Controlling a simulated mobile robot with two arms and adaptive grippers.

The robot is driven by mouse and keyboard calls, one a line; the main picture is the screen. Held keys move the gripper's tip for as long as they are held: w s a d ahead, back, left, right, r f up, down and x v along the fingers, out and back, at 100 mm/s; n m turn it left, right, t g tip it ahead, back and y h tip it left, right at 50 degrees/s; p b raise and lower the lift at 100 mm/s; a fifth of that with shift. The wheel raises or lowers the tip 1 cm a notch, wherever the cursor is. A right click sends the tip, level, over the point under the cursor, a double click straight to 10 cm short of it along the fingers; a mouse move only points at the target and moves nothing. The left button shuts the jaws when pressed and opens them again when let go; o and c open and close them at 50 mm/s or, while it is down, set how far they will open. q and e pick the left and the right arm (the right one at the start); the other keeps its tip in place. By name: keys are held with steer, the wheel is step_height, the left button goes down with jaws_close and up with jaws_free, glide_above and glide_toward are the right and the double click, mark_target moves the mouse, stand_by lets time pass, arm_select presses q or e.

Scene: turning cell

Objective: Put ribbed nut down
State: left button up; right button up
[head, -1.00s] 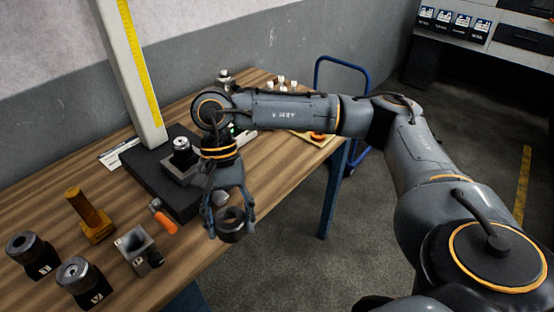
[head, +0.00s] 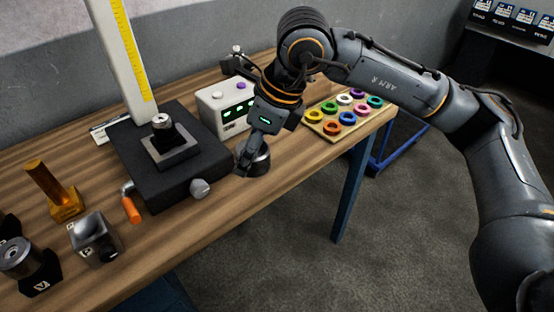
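The ribbed nut (head: 259,164) is a dark grey ring at the front edge of the wooden table, right of the black fixture base. My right gripper (head: 252,158) comes down over it from above, with its fingers around the nut. The nut is at the table top; whether it touches the wood or hangs just above it is hard to tell. The gripper hides part of the nut. My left gripper is not in view.
A white box with green displays (head: 222,106) stands behind the gripper. A tray of coloured rings (head: 325,129) lies to the right. Bare wood lies along the front edge.

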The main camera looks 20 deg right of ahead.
steer(key=w+d+f+p, duration=0.1)
steer(key=w+f, duration=0.1)
steer(key=w, duration=0.1)
steer(key=w+d+f+p, duration=0.1)
steer(key=w+d+f, duration=0.1)
steer(key=w+f, duration=0.1)
steer(key=w+d+f+p, duration=0.1)
steer(key=w+d+f, duration=0.1)
steer(key=w, duration=0.3)
steer(key=shift+w+d+f+p, duration=0.15)
steer(key=shift+f+p, duration=0.2)
steer(key=shift+f, duration=0.2)
steer(key=shift+w+d+f, duration=0.3)
steer(key=shift+w+f, duration=0.15)
steer(key=shift+f, duration=0.25)
step_height(320, 180, down, 3)
steer(key=shift+w+f+p, duration=0.1)
steer(key=shift+f+p, duration=0.05)
steer(key=shift+p, duration=0.3)
steer(key=shift+f, duration=0.25)
steer(key=o, duration=1.3)
